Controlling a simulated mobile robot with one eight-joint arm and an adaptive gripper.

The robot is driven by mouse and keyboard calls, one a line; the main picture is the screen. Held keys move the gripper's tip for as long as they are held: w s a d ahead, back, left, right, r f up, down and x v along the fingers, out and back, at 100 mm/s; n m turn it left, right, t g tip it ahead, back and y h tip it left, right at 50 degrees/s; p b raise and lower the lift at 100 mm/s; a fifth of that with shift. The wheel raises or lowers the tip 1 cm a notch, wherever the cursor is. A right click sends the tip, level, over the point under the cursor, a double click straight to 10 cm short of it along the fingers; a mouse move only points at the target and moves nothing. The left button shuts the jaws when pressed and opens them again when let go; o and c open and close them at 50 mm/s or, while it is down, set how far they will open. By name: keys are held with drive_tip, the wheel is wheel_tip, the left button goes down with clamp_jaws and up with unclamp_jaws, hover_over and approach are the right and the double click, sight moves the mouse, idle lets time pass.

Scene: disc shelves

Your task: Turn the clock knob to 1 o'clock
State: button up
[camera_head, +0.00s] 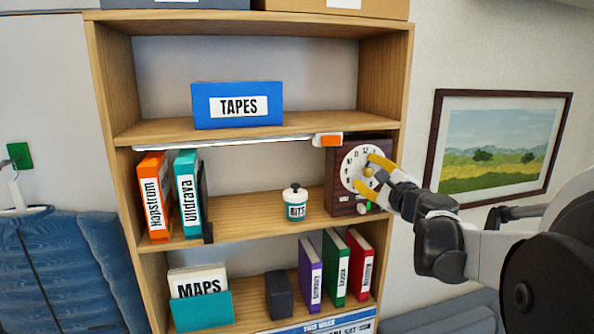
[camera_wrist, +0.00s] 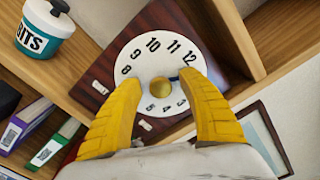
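The clock (camera_head: 342,185) is a dark wooden box with a round white dial (camera_head: 358,164), at the right end of the middle shelf. In the wrist view, the dial (camera_wrist: 140,65) shows numbers 8 to 12; a finger covers part of its right side. The brass knob (camera_wrist: 160,87) sits at the dial's centre. A short dark pointer (camera_wrist: 173,79) reaches toward the edge just past 12. My gripper (camera_wrist: 158,78) is open, its yellow fingers on either side of the knob with gaps. In the head view, my gripper (camera_head: 366,174) is at the dial's face, hiding part of it.
A BITS jar (camera_head: 295,203) stands left of the clock. An orange-ended strip (camera_head: 327,140) runs under the shelf above it. A blue TAPES box (camera_head: 238,106) is above, and several binders (camera_head: 335,268) below. A framed picture (camera_head: 500,142) hangs on the wall at right.

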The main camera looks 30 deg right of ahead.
drive_tip(key=v, duration=1.2)
drive_tip(key=w+a+f+n+g+y+b, duration=0.1)
drive_tip(key=a+f+n+g+y+b, duration=0.2)
drive_tip(key=a+f+n+b, duration=0.8)
drive_tip(key=a+f+n+g+y+b, duration=0.35)
drive_tip(key=a+f+b, duration=0.25)
drive_tip(key=a+f, duration=0.9)
drive_tip(key=s+a+f+n+g+b, duration=0.1)
drive_tip(key=s+f+n+b, duration=0.2)
drive_tip(key=f, duration=0.6)
drive_tip(key=s+a+f+n+g+h+b, duration=0.1)
drive_tip(key=s+a+f+n+b, duration=0.1)
drive_tip(key=f+n+b, duration=0.3)
drive_tip(key=s+a+f+n+g+h+b, duration=0.1)
drive_tip(key=s+f+n+b, duration=0.3)
drive_tip(key=f, duration=0.9)
drive_tip(key=a+g+b, duration=0.1)
drive_tip(key=b, duration=0.2)
drive_tip(key=shift+s+f, duration=0.35)
